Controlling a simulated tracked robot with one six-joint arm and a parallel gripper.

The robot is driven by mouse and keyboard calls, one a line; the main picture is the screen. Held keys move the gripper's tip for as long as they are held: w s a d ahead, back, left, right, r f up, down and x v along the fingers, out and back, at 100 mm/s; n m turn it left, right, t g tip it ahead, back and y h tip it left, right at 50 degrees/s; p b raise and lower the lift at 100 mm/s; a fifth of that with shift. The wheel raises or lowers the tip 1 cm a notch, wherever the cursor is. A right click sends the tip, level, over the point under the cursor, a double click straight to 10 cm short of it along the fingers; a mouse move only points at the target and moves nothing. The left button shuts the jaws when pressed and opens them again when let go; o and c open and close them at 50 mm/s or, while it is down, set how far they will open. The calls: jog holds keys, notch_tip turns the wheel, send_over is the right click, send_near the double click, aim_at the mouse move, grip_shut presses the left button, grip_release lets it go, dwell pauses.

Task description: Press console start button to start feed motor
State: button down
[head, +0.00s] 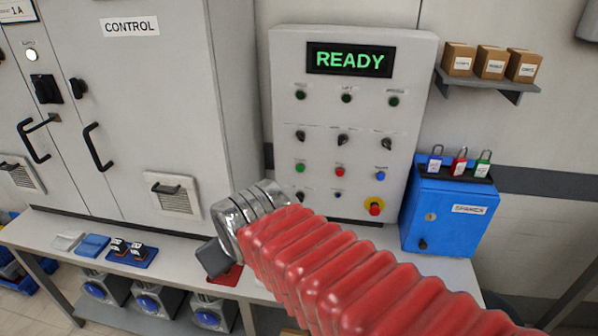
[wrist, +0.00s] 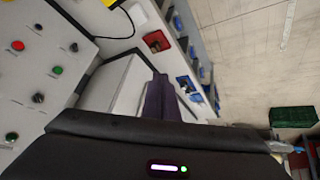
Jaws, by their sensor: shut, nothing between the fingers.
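The grey control console (head: 285,75) stands on the bench, its display (head: 350,60) reading READY in green. A green button (head: 299,168) sits at the left of its button row, with a red button (head: 340,171) and a blue button (head: 381,175) beside it. The labels are too small to read. In the wrist view the green button (wrist: 57,70) and the red button (wrist: 17,45) are on the left. My gripper (wrist: 160,95) is shut and empty. In the head view my gripper (head: 212,258) is low and left of the console, apart from the buttons.
A red emergency stop (head: 375,206) on a yellow base is at the console's lower right. Black selector knobs (head: 343,139) sit above the button row. A grey control cabinet (head: 225,60) is left and a blue lockout box (head: 440,225) right. Small items lie on the bench (head: 50,235).

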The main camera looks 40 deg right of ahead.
aim_at(300, 169)
jog(key=w+d+f+n+t+h, duration=0.1)
jog(key=w+d+n+t+h, duration=0.15)
jog(key=w+d, duration=0.85)
jog(key=w+d+f+n+t+y, duration=0.1)
jog(key=d+f+t, duration=0.3)
jog(key=d, duration=0.4)
jog(key=w+d+f+n+t+y, duration=0.1)
jog(key=w+d+f+n+t, duration=0.1)
jog(key=d+f, duration=0.4)
jog(key=d+n+t, duration=0.1)
jog(key=d+n, duration=0.1)
jog(key=d, duration=0.1)
jog(key=shift+d+n+t, duration=0.3)
jog(key=shift+n+t, duration=0.05)
jog(key=shift+w, duration=0.1)
jog(key=w+d, duration=0.5)
jog(key=d, duration=0.2)
jog(key=shift+w, duration=0.15)
jog(key=shift+w+d+r, duration=0.1)
jog(key=shift+w+d, duration=0.45)
jog(key=shift+d, duration=0.1)
dwell(2.2)
jog(key=shift+s+a, duration=0.5)
jog(key=shift+a, duration=0.15)
